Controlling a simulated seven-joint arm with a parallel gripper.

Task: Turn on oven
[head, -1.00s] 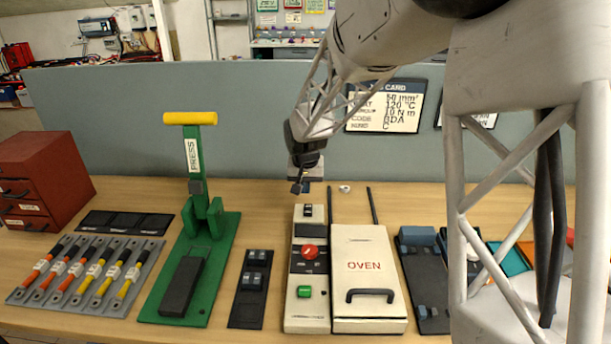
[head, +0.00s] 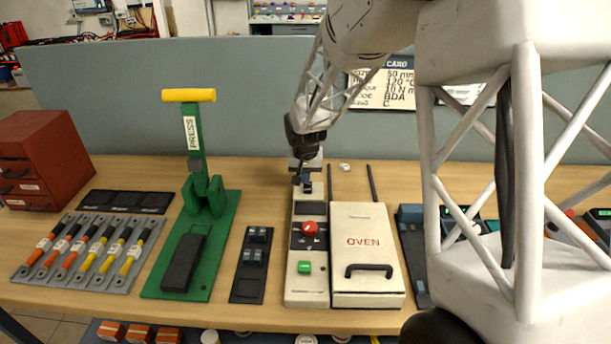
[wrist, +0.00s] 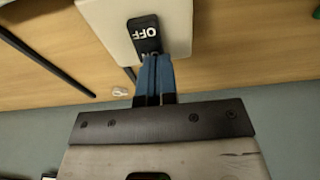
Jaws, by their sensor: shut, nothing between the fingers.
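The oven (head: 365,220) is a cream box with a red OVEN label and a black handle, its lid down. Beside it on the left is its cream control panel (head: 306,285), with a red knob (head: 309,229), a green button (head: 304,267) and a black rocker switch at the far end. In the wrist view the rocker switch (wrist: 143,33) shows OFF, and ON is partly covered by my fingers. My gripper (head: 304,187) is shut and empty, its blue fingertips at the ON end of the switch. I cannot tell whether they touch it.
A green press (head: 195,230) with a yellow handle and a black block holder (head: 250,265) stand left of the panel. Two dark rods (head: 371,183) stick out behind the oven. A grey partition (head: 120,110) closes the back of the bench.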

